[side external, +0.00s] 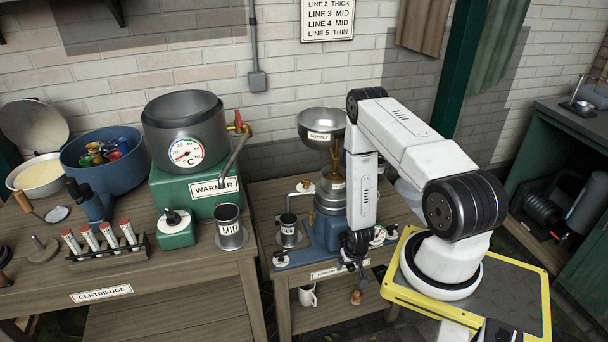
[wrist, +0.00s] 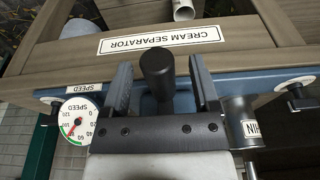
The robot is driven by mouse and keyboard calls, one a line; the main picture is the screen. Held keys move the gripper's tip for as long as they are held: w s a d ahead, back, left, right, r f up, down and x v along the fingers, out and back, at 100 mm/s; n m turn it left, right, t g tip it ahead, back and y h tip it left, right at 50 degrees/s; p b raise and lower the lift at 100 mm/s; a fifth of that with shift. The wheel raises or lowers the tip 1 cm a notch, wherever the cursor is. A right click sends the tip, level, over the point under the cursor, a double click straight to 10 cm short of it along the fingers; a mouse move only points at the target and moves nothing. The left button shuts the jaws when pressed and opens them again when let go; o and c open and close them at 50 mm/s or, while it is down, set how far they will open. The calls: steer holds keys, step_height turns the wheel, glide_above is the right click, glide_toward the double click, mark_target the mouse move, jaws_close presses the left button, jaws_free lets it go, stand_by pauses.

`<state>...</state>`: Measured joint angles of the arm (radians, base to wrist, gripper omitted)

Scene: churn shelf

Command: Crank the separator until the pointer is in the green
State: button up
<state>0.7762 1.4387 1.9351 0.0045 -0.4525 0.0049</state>
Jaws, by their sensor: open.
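The cream separator (side external: 332,199) stands on the middle bench, with a metal supply bowl (side external: 321,123) on top. My gripper (side external: 356,262) is low at its front. In the wrist view my open gripper (wrist: 164,88) has one finger on each side of a dark upright knob (wrist: 157,68), which looks like the crank handle; whether either finger touches it I cannot tell. The white speed dial (wrist: 80,122) is left of the fingers, upside down, with a red pointer and a green band. The pointer's exact reading is too small to tell. My arm hides part of the separator.
A THIN can (wrist: 241,119) stands right of my gripper in the wrist view. A black knob (wrist: 295,90) is at far right. On the left bench are a warmer (side external: 197,186), a MID can (side external: 231,228) and a tube rack (side external: 106,245).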

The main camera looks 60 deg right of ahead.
steer(key=shift+v, duration=4)
steer(key=w+a+r+n, duration=0.2)
steer(key=w+a+r, duration=0.25)
steer(key=r, duration=0.35)
steer(key=w+a+r+n, duration=0.2)
steer(key=w+a+r, duration=0.1)
steer(key=w+r, duration=0.3)
steer(key=s+a+r+n+y, duration=0.1)
steer(key=s+a+r+n, duration=0.2)
steer(key=a+r, duration=0.9)
step_height(320, 180, up, 4)
steer(key=shift+a+f+n+t+y, duration=0.2)
steer(key=shift+a+n+t+y, duration=0.2)
steer(key=shift+n, duration=0.6)
